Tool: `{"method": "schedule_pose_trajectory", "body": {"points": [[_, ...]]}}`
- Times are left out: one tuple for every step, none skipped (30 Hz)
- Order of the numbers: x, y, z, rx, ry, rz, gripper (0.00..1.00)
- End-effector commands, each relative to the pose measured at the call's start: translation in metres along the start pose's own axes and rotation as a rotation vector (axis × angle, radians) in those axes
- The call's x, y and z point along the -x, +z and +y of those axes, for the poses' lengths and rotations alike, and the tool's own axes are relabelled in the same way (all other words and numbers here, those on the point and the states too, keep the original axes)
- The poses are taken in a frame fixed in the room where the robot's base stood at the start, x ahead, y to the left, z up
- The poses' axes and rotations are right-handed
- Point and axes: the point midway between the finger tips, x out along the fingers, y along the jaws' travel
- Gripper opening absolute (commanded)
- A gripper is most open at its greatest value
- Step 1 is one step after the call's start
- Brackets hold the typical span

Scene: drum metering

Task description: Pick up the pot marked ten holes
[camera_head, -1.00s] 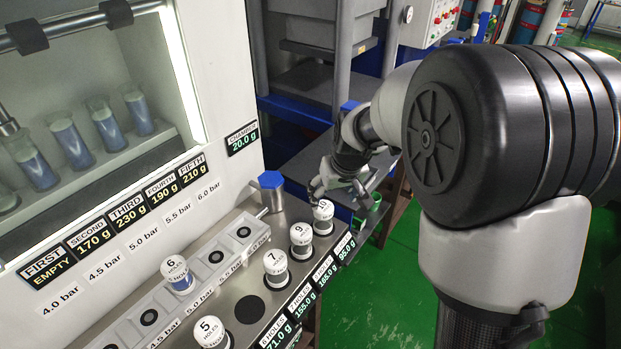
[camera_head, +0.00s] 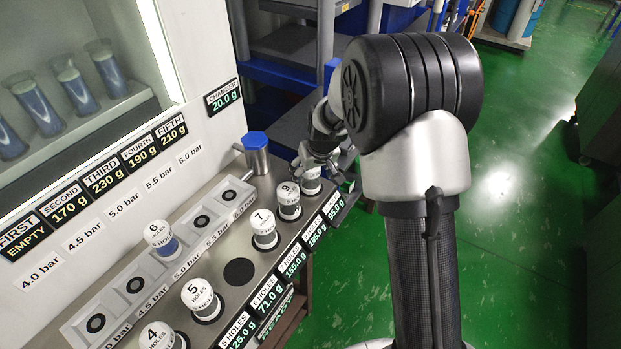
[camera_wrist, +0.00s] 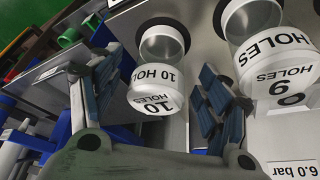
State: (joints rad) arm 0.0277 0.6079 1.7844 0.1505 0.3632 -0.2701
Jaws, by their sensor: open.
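The pot marked ten holes (camera_wrist: 154,92) has a white lid and a clear body, and stands upright in the steel bench. It also shows in the head view (camera_head: 311,182), partly covered by my gripper. My gripper (camera_head: 322,166) is open at the pot. In the wrist view one blue-grey padded finger is on each side of the pot's lid. I cannot tell whether either finger touches it.
The pot marked nine holes (camera_head: 288,198) stands close beside the right finger in the wrist view (camera_wrist: 272,58). The seven-hole pot (camera_head: 264,228) is farther along the row, near an empty dark spot (camera_head: 239,271). A blue-capped post (camera_head: 256,150) rises behind.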

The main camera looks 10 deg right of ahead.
Motion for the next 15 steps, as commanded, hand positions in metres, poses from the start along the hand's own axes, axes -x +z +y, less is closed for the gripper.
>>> {"method": "schedule_pose_trajectory", "body": {"points": [[-0.012,0.002,0.000,0.000,-0.001,-0.002,0.70],[-0.017,0.003,0.000,0.000,-0.001,-0.003,0.70],[-0.024,0.003,0.000,0.000,-0.001,-0.003,0.70],[-0.028,0.002,0.000,0.000,0.000,-0.002,0.70],[-0.032,0.002,0.000,0.000,0.000,-0.003,0.70],[-0.036,0.002,0.000,0.000,0.001,-0.002,0.70],[-0.038,0.001,0.000,0.000,0.001,0.000,0.70],[-0.039,0.001,0.000,0.000,0.001,0.001,0.70],[-0.040,0.001,0.001,0.000,0.002,0.001,0.70],[-0.040,0.000,0.001,0.000,0.002,0.001,0.70],[-0.039,0.000,0.001,0.000,0.002,0.002,0.70],[-0.039,0.000,0.001,0.000,0.002,0.001,0.70],[-0.039,0.000,0.001,0.000,0.002,0.001,0.70],[-0.038,0.000,0.001,0.000,0.002,0.001,0.70],[-0.038,0.000,0.001,0.000,0.002,0.001,0.68]]}}
